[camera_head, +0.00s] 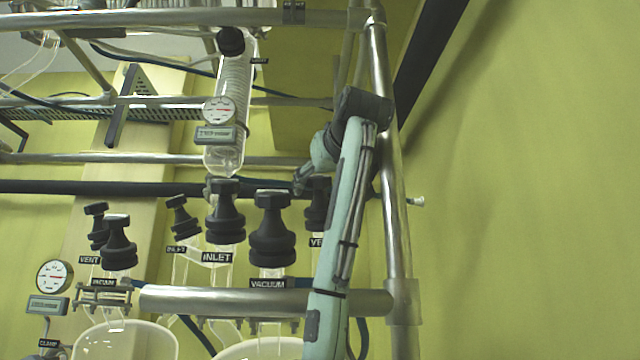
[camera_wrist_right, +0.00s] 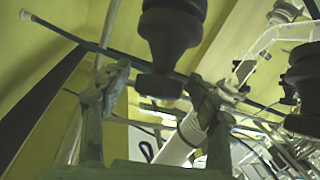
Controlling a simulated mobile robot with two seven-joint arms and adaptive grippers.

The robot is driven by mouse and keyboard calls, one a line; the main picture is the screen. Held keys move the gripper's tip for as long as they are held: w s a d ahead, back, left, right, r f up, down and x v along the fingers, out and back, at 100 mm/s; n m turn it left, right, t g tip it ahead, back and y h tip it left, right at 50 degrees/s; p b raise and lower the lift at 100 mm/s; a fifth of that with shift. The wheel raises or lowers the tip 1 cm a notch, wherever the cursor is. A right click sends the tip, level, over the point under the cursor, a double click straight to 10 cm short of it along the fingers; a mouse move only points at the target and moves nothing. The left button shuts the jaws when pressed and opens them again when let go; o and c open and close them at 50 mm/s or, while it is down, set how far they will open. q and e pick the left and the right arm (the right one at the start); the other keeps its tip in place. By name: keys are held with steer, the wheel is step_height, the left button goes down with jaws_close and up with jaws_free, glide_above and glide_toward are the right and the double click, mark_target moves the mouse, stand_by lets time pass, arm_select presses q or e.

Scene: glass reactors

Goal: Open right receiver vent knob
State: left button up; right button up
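The right receiver vent knob (camera_head: 318,208) is a black stepped knob, partly hidden behind my right arm in the head view. Its label below shows only the letters "VE". In the right wrist view a black knob (camera_wrist_right: 172,40), apparently this one, hangs from the top edge. My right gripper (camera_head: 303,181) is beside the top of the vent knob in the head view. In the right wrist view its two fingers (camera_wrist_right: 160,82) are apart, with the knob's narrow end showing between them. A gap shows on both sides; I see no contact. My left gripper is not in view.
The black vacuum knob (camera_head: 272,230) and inlet knob (camera_head: 225,212) stand to the left. A horizontal metal pipe (camera_head: 235,300) runs below, and a vertical pipe (camera_head: 391,200) stands just right of my arm. A glass condenser (camera_head: 234,90) rises behind. Open wall lies right.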

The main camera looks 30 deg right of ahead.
step_height(320, 180, up, 10)
stand_by(0.7)
steer(key=shift+d, duration=0.1)
